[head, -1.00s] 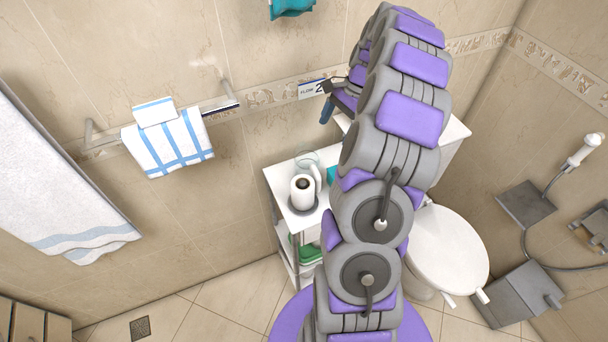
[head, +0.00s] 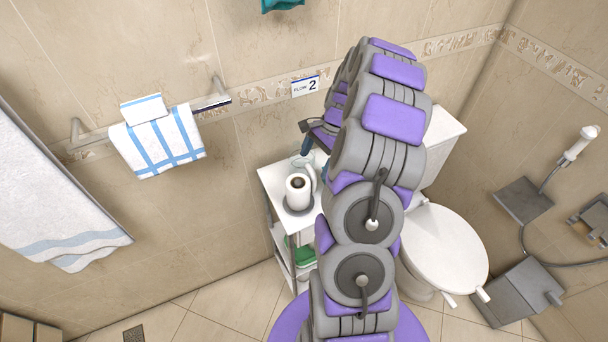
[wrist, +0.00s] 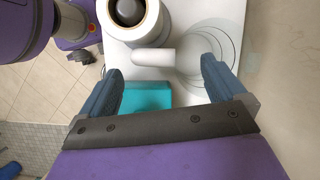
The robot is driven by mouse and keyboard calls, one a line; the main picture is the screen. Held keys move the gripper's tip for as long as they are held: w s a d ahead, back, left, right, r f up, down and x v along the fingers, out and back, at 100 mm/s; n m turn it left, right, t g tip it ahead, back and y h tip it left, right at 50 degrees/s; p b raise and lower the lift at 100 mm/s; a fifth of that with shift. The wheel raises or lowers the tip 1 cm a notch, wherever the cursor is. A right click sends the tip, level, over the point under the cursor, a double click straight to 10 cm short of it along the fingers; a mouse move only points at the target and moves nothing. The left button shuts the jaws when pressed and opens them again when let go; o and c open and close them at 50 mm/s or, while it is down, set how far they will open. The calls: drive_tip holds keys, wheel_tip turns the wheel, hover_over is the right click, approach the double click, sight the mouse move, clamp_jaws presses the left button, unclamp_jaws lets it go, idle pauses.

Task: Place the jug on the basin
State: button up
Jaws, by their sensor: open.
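A clear glass vessel (head: 302,161), which looks like the jug, stands on the white shelf top beside a paper roll. In the wrist view, its faint round outlines (wrist: 208,48) show just beyond my right finger. My gripper (wrist: 160,72) is open and empty above the shelf, fingers pointing at its top; they look apart from the glass. In the head view, my gripper (head: 308,140) is partly hidden by my arm. I cannot tell which thing is the basin; a green item (head: 303,256) sits on the lower shelf.
A paper roll (head: 298,190) stands on the white shelf (head: 270,182), with a white cylinder (wrist: 153,57) next to it. A teal box (wrist: 148,96) lies between my fingers in the wrist view. A toilet (head: 447,248) stands right. Towels (head: 160,142) hang left.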

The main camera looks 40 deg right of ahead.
sight(312, 172)
drive_tip(key=b+x, duration=0.1)
drive_tip(key=x, duration=0.4)
drive_tip(key=shift+s+b, duration=0.15)
drive_tip(key=shift+b, duration=0.2)
drive_tip(key=shift+c, duration=0.6)
drive_tip(key=shift+r, duration=0.15)
drive_tip(key=c, duration=1.3)
